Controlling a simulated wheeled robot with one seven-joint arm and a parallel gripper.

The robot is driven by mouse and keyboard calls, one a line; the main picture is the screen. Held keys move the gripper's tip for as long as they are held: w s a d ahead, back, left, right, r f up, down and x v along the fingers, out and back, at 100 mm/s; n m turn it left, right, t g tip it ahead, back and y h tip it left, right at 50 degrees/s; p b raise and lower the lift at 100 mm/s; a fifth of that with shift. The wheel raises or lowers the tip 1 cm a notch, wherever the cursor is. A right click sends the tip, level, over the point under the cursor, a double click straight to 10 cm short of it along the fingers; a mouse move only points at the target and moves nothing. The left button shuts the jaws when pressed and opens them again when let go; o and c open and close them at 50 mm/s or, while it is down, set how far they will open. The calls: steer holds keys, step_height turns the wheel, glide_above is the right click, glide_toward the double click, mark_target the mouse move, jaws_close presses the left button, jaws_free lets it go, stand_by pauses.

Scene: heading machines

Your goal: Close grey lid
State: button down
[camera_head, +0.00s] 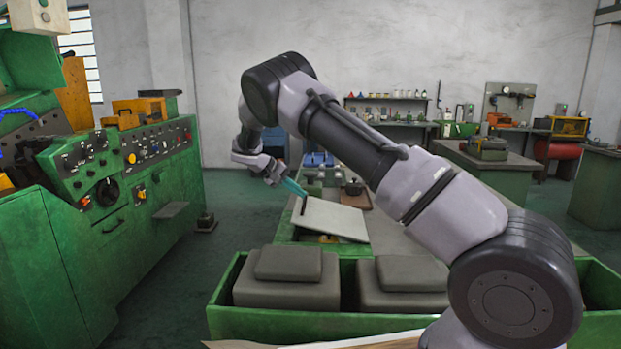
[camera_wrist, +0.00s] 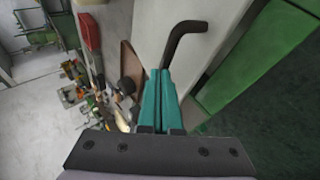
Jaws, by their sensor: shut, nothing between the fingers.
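The grey lid (camera_head: 333,219) is a flat pale panel on the green machine bed, in the middle of the head view. It looks slightly tilted, with a gap under its near edge. A dark bent handle (camera_head: 304,205) stands at its left edge. In the wrist view the lid (camera_wrist: 212,62) fills the upper middle, and the handle (camera_wrist: 184,38) shows clearly. My gripper (camera_head: 303,193) has teal fingers and is just above the handle. In the wrist view the fingers (camera_wrist: 160,73) are together and empty, close to the handle's lower end; I cannot tell if they touch it.
A green tray (camera_head: 270,327) with dark grey blocks (camera_head: 290,265) stands in front of the lid. A green machine with a control panel (camera_head: 160,145) is on the left. Small tools and a brown board (camera_head: 355,197) lie behind the lid. Open floor (camera_head: 225,225) lies between machine and bed.

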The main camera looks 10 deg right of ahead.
steer(key=shift+h, duration=0.7)
steer(key=f, duration=0.1)
steer(key=a+f, duration=0.1)
steer(key=f, duration=0.2)
steer(key=shift+w+a, duration=0.2)
steer(key=shift+a, duration=0.1)
steer(key=shift+a+f, duration=0.2)
steer(key=shift+f, duration=0.35)
steer(key=shift+a+f, duration=0.15)
steer(key=shift+f, duration=0.4)
steer(key=shift+r, duration=0.15)
